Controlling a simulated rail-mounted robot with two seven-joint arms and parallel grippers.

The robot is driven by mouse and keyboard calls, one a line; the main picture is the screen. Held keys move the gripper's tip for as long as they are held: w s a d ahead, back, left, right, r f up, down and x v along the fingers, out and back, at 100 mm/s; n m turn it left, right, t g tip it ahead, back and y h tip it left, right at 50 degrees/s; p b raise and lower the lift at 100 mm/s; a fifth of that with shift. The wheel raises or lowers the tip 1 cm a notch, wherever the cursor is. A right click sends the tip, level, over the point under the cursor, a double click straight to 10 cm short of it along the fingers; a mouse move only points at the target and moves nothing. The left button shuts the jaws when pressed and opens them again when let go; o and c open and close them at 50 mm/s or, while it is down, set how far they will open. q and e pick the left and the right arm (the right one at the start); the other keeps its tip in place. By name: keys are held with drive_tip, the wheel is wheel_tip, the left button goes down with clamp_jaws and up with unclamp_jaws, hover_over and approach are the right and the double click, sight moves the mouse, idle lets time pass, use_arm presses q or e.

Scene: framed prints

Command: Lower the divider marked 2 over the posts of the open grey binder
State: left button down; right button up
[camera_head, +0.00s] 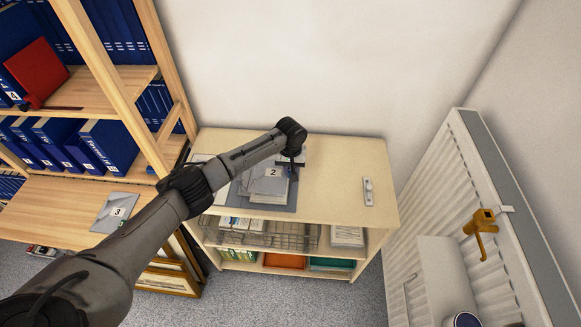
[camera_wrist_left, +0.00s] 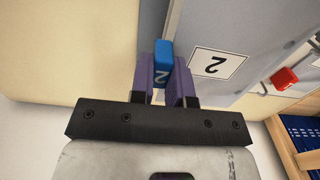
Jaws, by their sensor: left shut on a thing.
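The grey divider marked 2 (camera_head: 262,186) is over the open grey binder (camera_head: 255,207) on the low cabinet's top. It also shows in the left wrist view (camera_wrist_left: 238,38), with its white label. My left gripper (camera_head: 292,163) is shut on the divider's blue tab (camera_wrist_left: 163,52); the purple fingers (camera_wrist_left: 164,78) stand on both sides of it. A red piece with metal parts (camera_wrist_left: 286,78) shows at the right of the wrist view. The posts cannot be made out, and the gap between divider and binder cannot be judged. My right gripper is not in view.
A grey divider marked 3 (camera_head: 117,212) lies on the wooden desk (camera_head: 50,213) at left. A small pale object (camera_head: 368,191) lies on the cabinet top (camera_head: 340,160), which is otherwise clear at right. Shelves of blue binders (camera_head: 105,145) stand at left, a radiator (camera_head: 480,205) at right.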

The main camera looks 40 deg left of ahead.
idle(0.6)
use_arm(q)
drive_tip(key=shift+f, duration=0.9)
drive_tip(key=shift+f+b, duration=0.35)
drive_tip(key=shift+f, duration=0.15)
drive_tip(key=shift+f, duration=0.35)
idle(0.6)
drive_tip(key=c, duration=1)
unclamp_jaws()
